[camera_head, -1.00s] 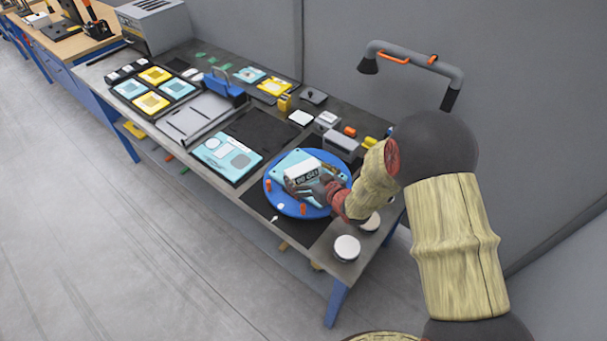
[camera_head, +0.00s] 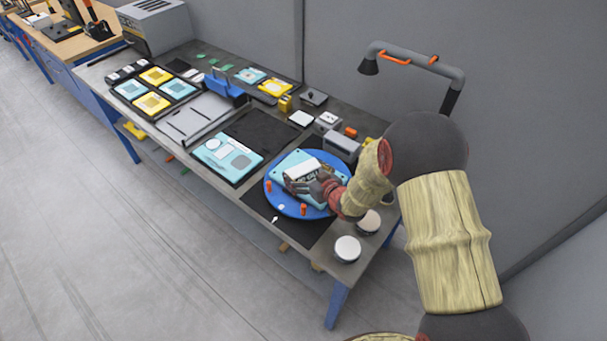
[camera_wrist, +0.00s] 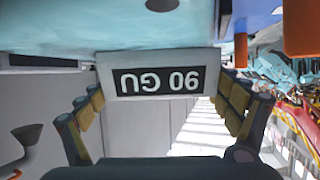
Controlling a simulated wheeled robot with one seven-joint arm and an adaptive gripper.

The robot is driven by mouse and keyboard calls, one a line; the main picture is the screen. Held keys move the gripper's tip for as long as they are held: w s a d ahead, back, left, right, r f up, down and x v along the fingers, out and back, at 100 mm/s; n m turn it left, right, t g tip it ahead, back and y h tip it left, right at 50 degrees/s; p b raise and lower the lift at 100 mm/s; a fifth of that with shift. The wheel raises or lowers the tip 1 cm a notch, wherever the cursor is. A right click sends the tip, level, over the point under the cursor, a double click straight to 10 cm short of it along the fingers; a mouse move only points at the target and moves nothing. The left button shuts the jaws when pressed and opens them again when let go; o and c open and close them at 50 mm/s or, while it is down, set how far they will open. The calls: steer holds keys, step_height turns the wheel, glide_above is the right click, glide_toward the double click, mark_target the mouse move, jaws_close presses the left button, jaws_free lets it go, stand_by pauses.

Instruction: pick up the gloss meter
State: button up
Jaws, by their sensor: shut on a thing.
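The gloss meter (camera_head: 301,170) is a small white box with a dark label. It sits over a light-blue panel on the round blue turntable (camera_head: 283,207). In the wrist view the gloss meter (camera_wrist: 158,82) shows its "GU 90" display upside down, between my two padded fingers. My gripper (camera_head: 300,187) is shut on the gloss meter. The light-blue panel (camera_wrist: 120,25) fills the top of the wrist view, close to the meter. I cannot tell whether the meter touches the panel. My fingers hide part of the meter in the head view.
Orange pegs (camera_head: 303,210) stand on the turntable's rim. Two round white-topped pucks (camera_head: 347,248) lie at the table's near right corner. A grey block (camera_head: 341,147) stands behind the turntable. A light-blue panel (camera_head: 228,158) lies to its left.

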steer(key=c, duration=0.4)
steer(key=shift+r, duration=0.1)
steer(key=shift+c, duration=0.6)
